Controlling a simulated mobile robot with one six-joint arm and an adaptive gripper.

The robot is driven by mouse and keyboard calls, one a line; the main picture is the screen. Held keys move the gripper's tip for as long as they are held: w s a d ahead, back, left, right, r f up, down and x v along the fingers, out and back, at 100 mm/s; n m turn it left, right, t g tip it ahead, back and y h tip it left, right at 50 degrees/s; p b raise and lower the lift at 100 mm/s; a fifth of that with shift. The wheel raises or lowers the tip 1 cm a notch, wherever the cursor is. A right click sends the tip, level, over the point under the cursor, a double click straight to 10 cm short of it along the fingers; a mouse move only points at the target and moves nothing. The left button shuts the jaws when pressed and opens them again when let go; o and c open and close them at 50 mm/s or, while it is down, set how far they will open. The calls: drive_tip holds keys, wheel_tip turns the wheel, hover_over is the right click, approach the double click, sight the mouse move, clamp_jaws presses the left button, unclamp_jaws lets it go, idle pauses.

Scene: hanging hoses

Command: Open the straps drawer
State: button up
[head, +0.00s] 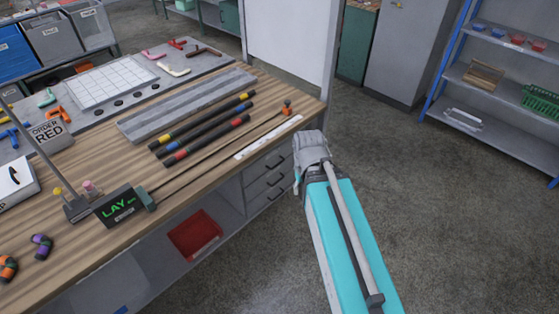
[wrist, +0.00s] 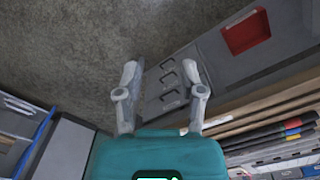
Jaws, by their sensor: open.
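A grey stack of drawers (head: 268,182) is built into the right end of the workbench, under its top. Each drawer front has a dark bar handle, and all look shut. No label is readable, so I cannot tell which is the straps drawer. In the wrist view, the drawer stack (wrist: 165,85) shows between and beyond the fingers of my gripper (wrist: 159,70). The gripper is open with nothing between its fingers. In the head view, my arm reaches to just right of the drawers, and the fingers are mostly hidden.
The wooden bench top (head: 215,150) carries dark hoses with coloured bands (head: 205,130), a thin rod and a white strip (head: 268,137) near the front edge. A red bin (head: 195,233) sits on the lower shelf. The floor (head: 450,220) right of the bench is clear.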

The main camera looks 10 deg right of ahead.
drive_tip(key=shift+w, duration=0.2)
idle(0.3)
drive_tip(key=shift+w+a+f, duration=0.1)
drive_tip(key=w+a+f+m+t+y+b, duration=0.2)
drive_tip(key=w+f+m+t+y+b, duration=0.3)
drive_tip(key=w+f+b, duration=1.7)
drive_tip(key=w+d+f+m+t+y+b, duration=0.4)
drive_tip(key=w+d+f+t+b, duration=0.3)
drive_tip(key=b, duration=2)
drive_tip(key=w+d+f+m, duration=0.1)
drive_tip(key=w+d+f, duration=0.1)
drive_tip(key=w+f, duration=0.3)
drive_tip(key=shift+w+d+f+m+t, duration=0.2)
drive_tip(key=shift+w+d+m+t, duration=0.1)
drive_tip(key=shift+w+d+m, duration=0.1)
drive_tip(key=shift+a, duration=0.1)
